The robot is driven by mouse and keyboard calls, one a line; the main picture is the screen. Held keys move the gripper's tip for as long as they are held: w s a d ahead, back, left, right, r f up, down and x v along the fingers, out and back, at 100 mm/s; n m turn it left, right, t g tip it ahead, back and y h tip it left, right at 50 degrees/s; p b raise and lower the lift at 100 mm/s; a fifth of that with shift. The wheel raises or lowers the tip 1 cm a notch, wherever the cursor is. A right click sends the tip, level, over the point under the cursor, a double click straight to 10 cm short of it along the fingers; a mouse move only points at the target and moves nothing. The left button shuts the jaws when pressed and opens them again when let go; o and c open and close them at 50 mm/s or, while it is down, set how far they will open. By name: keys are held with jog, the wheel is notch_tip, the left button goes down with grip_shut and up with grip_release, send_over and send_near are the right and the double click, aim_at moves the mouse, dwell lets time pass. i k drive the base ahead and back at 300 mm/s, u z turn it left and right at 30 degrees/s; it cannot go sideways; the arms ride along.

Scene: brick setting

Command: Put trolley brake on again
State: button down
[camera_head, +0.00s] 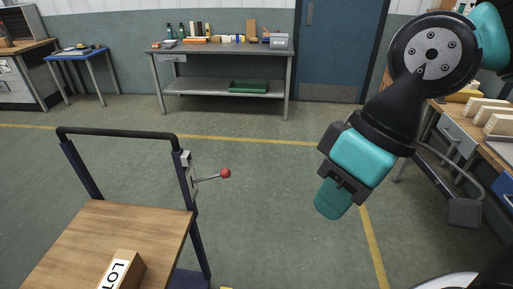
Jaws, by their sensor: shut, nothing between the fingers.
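The trolley (160,233) stands at the lower left, with a wooden deck and a black push handle (118,132) on dark posts. Its brake lever (208,178) is a thin metal rod on a bracket at the right post. The rod sticks out to the right, slightly upward, and ends in a red ball knob (225,173). My gripper (333,199) hangs in the air to the right of the knob, clearly apart from it in the picture. It is shut and empty, with teal fingers pointing down. The trolley's wheels are hidden.
A cardboard box (126,270) marked "LOT" sits on the deck. A grey workbench (220,52) with items stands at the back wall beside a blue door (333,40). A bench with wooden pieces (490,108) is at the right. The floor between trolley and gripper is clear.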

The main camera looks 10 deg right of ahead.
aim_at(226, 173)
jog(key=i, duration=1.1)
jog(key=u, duration=0.6)
